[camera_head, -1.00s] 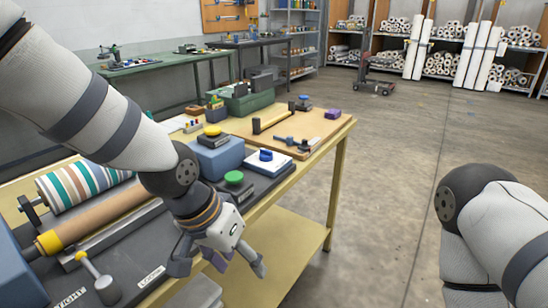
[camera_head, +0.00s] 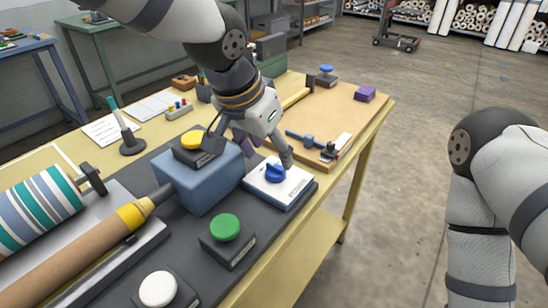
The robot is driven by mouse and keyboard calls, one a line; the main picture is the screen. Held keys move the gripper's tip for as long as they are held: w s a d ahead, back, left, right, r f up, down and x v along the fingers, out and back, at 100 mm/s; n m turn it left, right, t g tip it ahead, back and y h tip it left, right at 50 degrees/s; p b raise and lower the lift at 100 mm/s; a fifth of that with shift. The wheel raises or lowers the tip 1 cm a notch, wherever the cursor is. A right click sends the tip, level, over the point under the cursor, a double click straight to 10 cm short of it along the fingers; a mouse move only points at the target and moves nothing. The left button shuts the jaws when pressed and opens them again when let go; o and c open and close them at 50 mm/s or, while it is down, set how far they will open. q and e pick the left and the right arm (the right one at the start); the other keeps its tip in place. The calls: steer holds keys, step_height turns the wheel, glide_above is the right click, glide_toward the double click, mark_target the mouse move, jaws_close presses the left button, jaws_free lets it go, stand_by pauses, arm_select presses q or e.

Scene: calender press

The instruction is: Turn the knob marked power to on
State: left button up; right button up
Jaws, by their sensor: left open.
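A blue knob (camera_head: 274,173) sits on top of a white box (camera_head: 293,188) on the dark base of the press. The box has small dark marks along its front edge, too small to read. My left gripper (camera_head: 262,151) comes down from above, just behind the knob in the picture. Its fingers are spread and hold nothing. One finger reaches down close to the knob's far right side; I cannot tell if it touches. My right arm shows at the right edge, but its gripper is out of view.
The striped roll (camera_head: 40,209) lies at left. A wooden board (camera_head: 325,115) with tools lies behind. Open floor is at right.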

mark_target(275, 166)
arm_select(q)
steer(key=x, duration=0.4)
steer(key=shift+w+d+f, duration=0.1)
steer(key=shift+w+f, duration=0.1)
steer(key=shift+f, duration=0.15)
steer(key=c, duration=1.2)
steer(key=shift+o, duration=0.2)
arm_select(e)
steer(key=shift+s+f, duration=0.15)
steer(key=shift+f, duration=0.1)
